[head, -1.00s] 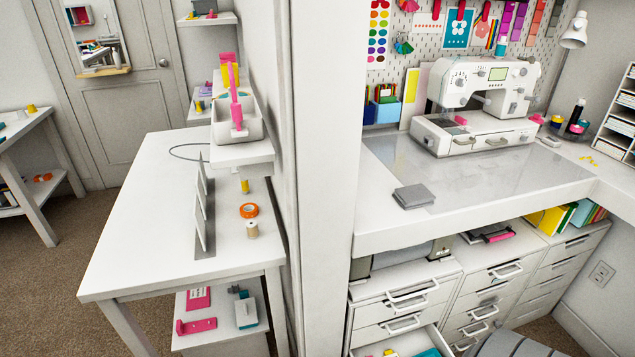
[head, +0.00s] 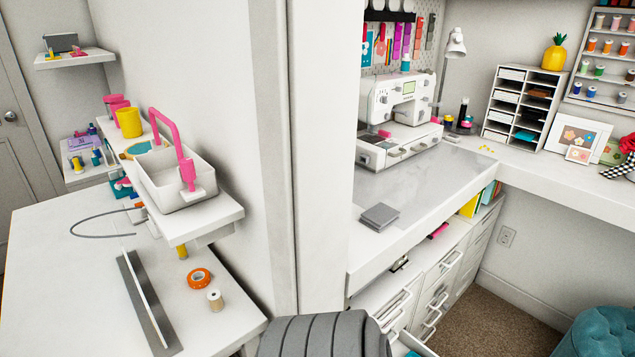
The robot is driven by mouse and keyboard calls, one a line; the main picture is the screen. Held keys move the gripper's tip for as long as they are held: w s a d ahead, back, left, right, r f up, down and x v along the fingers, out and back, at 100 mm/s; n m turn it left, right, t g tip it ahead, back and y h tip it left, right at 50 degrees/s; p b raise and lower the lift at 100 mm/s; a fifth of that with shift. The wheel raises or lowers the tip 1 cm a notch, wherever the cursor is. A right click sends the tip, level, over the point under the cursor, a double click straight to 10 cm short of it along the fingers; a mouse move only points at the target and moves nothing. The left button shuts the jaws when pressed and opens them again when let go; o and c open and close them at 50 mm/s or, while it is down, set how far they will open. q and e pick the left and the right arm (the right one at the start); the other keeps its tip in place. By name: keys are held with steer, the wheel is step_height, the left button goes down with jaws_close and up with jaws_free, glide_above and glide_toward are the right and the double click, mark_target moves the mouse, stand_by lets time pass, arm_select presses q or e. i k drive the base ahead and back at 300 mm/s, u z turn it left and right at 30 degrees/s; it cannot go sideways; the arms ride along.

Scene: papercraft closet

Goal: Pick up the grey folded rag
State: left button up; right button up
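The grey folded rag (head: 379,216) lies flat on the white counter, near its front left corner and just beyond the wall end. It sits beside the glossy grey mat (head: 425,180) in front of the sewing machine. Nothing covers it. Neither of my grippers shows in the head view, and nothing touches the rag.
The white wall end (head: 322,150) stands left of the rag. A sewing machine (head: 398,115) is behind it. Drawers (head: 440,275) are below the counter, some pulled out. Left of the wall are a table (head: 60,270) and a shelf with a white caddy (head: 180,180). A teal pouf (head: 600,332) stands at bottom right.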

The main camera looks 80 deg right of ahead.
mark_target(380, 217)
steer(key=i, duration=0.35)
steer(key=z, duration=1.15)
